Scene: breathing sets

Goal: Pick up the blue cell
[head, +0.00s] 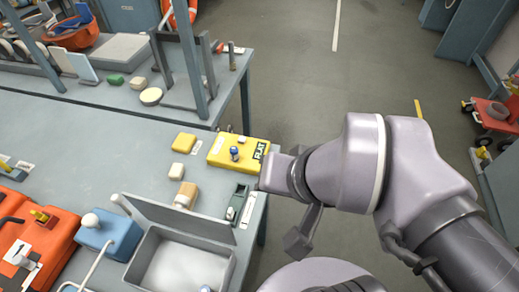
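A small blue cell-like piece (234,152) with a pale lower part stands on a yellow tray (222,161) marked "FLAT", near the table's right edge. A small pale piece lies beside it on the tray. My arm reaches in from the right. My gripper (290,205) is just right of the tray, over the table's edge, and its housing hides part of the tray's right end. The blue piece appears apart from the gripper.
An open grey metal box (180,262) with a raised lid stands at the front. A green-grey device (237,203) lies near the right edge. Yellow and beige blocks sit left of the tray. A blue box (108,234) and orange cases (38,238) stand left. The left-middle tabletop is clear.

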